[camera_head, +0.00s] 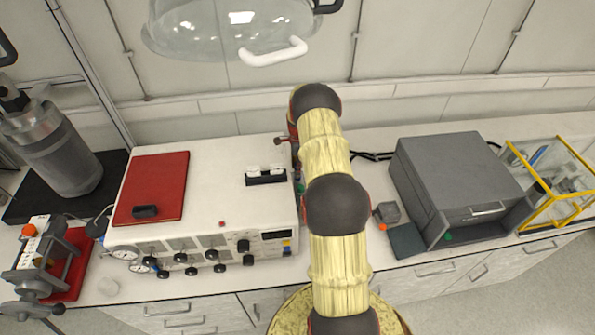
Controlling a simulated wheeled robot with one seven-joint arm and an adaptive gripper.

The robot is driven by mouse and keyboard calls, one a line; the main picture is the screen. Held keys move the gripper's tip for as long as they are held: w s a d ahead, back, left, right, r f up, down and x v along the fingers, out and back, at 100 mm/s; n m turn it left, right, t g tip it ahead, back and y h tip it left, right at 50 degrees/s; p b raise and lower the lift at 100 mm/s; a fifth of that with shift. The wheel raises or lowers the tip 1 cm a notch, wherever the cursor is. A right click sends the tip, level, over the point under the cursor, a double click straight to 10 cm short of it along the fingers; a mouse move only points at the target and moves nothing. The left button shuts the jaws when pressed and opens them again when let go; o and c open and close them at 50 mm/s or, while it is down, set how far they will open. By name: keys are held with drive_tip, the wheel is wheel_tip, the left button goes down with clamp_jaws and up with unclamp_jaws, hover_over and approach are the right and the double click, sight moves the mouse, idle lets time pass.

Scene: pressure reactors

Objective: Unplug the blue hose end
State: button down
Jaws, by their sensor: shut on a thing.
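A white reactor control unit (225,170) stands on the bench left of my arm, with gauges and several black knobs on its front. A small blue part (163,273) shows low on the left of that front; I cannot tell whether it is a hose end or a knob. No blue hose can be made out clearly. My arm runs up the middle and bends down behind itself near the unit's right side. My gripper is hidden behind the arm, and so is whatever is there. Small dark and green parts show at that side, too unclear to name.
A red panel (152,188) lies on the unit. A clear dome with a white handle (273,52) hangs above. A metal vessel (52,148) and a red-based device (75,265) stand left. A grey box (460,170) and a yellow-framed case (548,178) stand right.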

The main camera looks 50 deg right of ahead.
drive_tip(key=shift+r+p, duration=0.55)
drive_tip(key=shift+r, duration=1.45)
drive_tip(key=shift+f, duration=0.1)
